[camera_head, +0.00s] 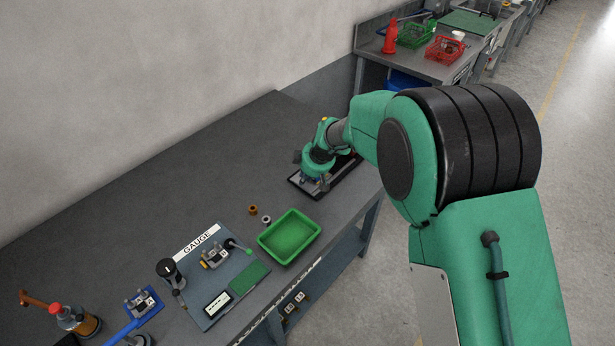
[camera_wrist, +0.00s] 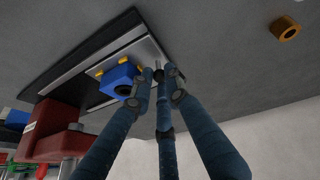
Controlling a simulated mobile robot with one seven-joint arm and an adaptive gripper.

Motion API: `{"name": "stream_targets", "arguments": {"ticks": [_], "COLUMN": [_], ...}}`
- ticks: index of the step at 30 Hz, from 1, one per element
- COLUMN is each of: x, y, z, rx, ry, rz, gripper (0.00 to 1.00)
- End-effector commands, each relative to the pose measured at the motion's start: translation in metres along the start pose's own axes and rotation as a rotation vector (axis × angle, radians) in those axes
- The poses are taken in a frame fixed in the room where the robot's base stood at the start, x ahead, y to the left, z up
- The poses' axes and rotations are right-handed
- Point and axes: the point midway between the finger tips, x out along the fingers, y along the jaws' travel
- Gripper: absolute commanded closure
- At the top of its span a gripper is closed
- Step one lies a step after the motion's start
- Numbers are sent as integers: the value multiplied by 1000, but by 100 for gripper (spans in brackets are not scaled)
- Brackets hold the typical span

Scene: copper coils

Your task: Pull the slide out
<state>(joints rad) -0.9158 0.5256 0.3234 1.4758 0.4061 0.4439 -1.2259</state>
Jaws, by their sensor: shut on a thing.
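The slide unit (camera_head: 346,174) is a long dark base with a rail, lying on the bench near its right end. In the wrist view a silver plate (camera_wrist: 150,48) runs along it, and a blue block (camera_wrist: 117,77) with yellow bolts sits on that plate. My gripper (camera_wrist: 160,74) has its fingers closed around a small grey metal knob beside the blue block, at the end of the plate. The fingers hide most of the knob. In the head view my gripper (camera_head: 317,184) is over the slide unit, partly hidden by my wrist.
A red block (camera_wrist: 58,128) stands by the slide unit. A brass ring (camera_wrist: 286,28) and a green tray (camera_head: 289,237) are on the bench, with a gauge station (camera_head: 226,264) to the left. Bare bench (camera_head: 215,160) lies towards the wall.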

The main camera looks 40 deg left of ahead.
Motion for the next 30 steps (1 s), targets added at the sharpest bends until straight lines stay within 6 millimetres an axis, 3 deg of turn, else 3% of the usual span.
{"name": "stream_targets", "arguments": {"ticks": [1,2,4,19,30], "x": [-1,0,0,-6,-47], "y": [-4,-5,-5,-2,-1], "z": [-4,-4,-4,-2,-2], "rx": [-3,-3,-3,-1,-1], "ry": [2,2,1,1,1], "rz": [-6,-6,-6,-4,-3], "gripper": [100,79,66,66,66]}}
